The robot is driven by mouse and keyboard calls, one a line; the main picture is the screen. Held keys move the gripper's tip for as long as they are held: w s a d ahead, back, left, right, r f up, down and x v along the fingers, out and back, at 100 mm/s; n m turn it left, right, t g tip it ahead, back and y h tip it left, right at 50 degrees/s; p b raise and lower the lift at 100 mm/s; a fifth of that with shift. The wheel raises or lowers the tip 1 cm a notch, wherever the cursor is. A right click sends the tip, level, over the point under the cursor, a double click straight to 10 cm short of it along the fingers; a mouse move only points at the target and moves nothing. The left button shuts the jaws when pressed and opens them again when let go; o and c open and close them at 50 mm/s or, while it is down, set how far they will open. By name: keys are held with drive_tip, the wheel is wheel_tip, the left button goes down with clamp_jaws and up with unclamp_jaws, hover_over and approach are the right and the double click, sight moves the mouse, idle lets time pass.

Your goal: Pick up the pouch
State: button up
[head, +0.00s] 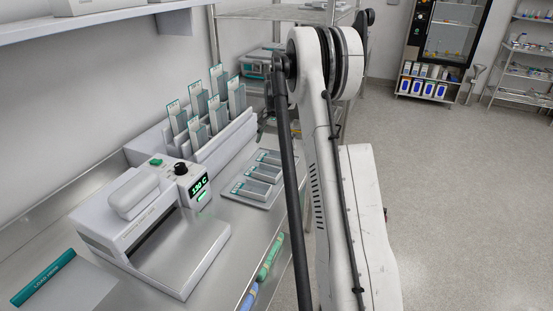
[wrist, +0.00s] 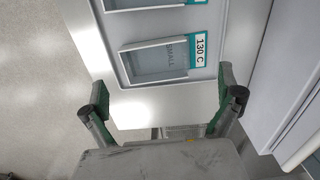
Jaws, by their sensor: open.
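In the wrist view a flat grey pouch (wrist: 158,62), marked SMALL with a teal 130 C label, lies on a pale tray (wrist: 98,40). Part of a second pouch (wrist: 150,3) shows at the top edge. My gripper (wrist: 162,88) is open and empty, with its green-padded fingers wide apart on either side of the near end of the marked pouch. In the head view three pouches (head: 263,173) lie in a row on the tray (head: 233,190).
A rack (head: 222,140) holds several upright pouches (head: 217,82) behind the tray. A heat sealer (head: 150,215) showing 130 C stands at the left on the steel bench (head: 245,232). A shelf hangs above.

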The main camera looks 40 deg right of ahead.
sight(278, 155)
drive_tip(key=shift+s+d+f+p, duration=0.15)
drive_tip(key=shift+f+p, duration=0.05)
drive_tip(key=shift+f, duration=1.3)
drive_tip(key=shift+s+d+f+p, duration=0.1)
drive_tip(key=shift+d+f+p, duration=0.1)
drive_tip(key=shift+f, duration=1.3)
drive_tip(key=c, duration=0.8)
